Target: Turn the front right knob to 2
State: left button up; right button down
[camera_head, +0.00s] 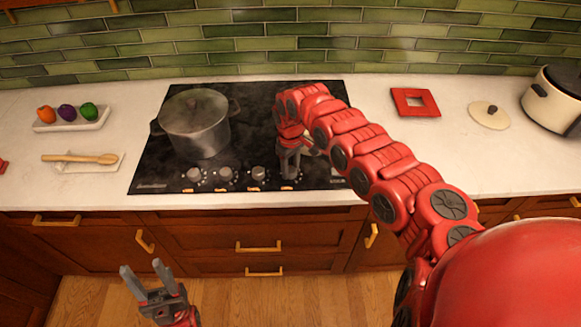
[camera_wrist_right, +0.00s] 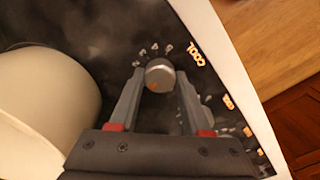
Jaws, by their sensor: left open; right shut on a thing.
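In the right wrist view my gripper (camera_wrist_right: 158,82) has a finger on each side of the knob. My left gripper (camera_head: 142,268) is open and empty, low in front of the cabinets.
The other knobs stand to the left, the nearest being a grey knob (camera_head: 258,174). A steel pot (camera_head: 200,130) with a lid sits on the black cooktop (camera_head: 250,110). A spoon rest (camera_head: 68,167), a red trivet (camera_head: 402,110) and a cooker (camera_head: 550,105) lie aside.

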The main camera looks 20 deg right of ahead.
jog(key=shift+m, duration=0.3)
jog(key=m, duration=0.2)
jog(key=shift+s+m+p, duration=0.1)
jog(key=shift+m+p, duration=0.3)
jog(key=m+p, duration=0.1)
jog(key=m, duration=0.2)
jog(key=shift+r+m, duration=0.1)
jog(key=shift+m, duration=2.5)
